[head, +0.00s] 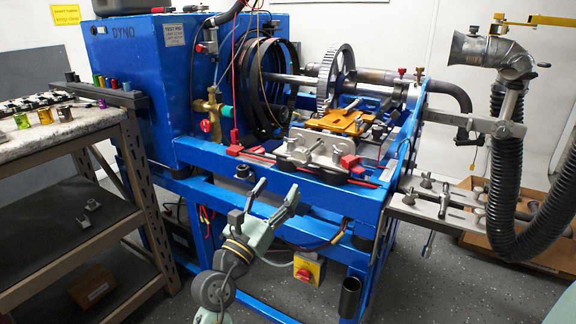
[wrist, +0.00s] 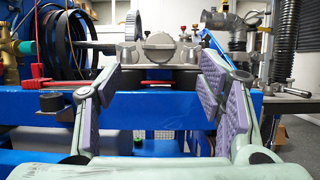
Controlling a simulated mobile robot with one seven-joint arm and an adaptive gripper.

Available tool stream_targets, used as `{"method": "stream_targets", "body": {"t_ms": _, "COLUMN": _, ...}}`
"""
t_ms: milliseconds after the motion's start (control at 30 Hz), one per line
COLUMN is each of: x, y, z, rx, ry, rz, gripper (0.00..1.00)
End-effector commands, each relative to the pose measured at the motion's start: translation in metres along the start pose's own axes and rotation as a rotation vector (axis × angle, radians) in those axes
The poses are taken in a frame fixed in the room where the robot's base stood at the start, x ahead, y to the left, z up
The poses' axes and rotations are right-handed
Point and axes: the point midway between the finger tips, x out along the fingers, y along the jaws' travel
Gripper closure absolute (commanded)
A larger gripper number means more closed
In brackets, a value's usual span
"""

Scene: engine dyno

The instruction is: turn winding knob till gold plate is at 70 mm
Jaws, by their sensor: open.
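The gold plate (head: 343,122) lies flat on the slide on top of the blue dyno frame in the head view, behind a silver front plate (head: 313,147). A round grey knob (wrist: 159,46), likely the winding knob, faces me in the middle of the wrist view; I cannot tell it apart clearly in the head view. My gripper (head: 276,191) is open and empty in front of the blue frame. In the wrist view its two purple-padded fingers (wrist: 158,68) stand wide on either side, short of the knob. No millimetre reading is legible.
The blue frame's front beam (head: 300,187) lies just beyond my gripper. Red clamps (head: 350,162) and dark round parts sit beside the silver plate. A toothed wheel (head: 335,77) stands behind. A bench (head: 60,140) is at left, a black hose (head: 505,180) at right.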

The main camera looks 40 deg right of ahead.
Motion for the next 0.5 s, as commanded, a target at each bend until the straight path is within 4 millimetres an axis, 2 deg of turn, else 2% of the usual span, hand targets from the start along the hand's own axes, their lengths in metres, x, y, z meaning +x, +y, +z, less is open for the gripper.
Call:
{"method": "stream_targets", "body": {"t_ms": 100, "x": 0.025, "y": -0.001, "z": 0.003, "rx": 0.003, "ry": 0.001, "rz": -0.004, "gripper": 0.38}}
{"method": "stream_targets", "body": {"t_ms": 300, "x": 0.062, "y": 0.000, "z": 0.003, "rx": 0.006, "ry": 0.001, "rz": -0.001, "gripper": 0.38}}
{"method": "stream_targets", "body": {"t_ms": 500, "x": 0.084, "y": 0.000, "z": 0.001, "rx": 0.005, "ry": 0.001, "rz": 0.000, "gripper": 0.38}}
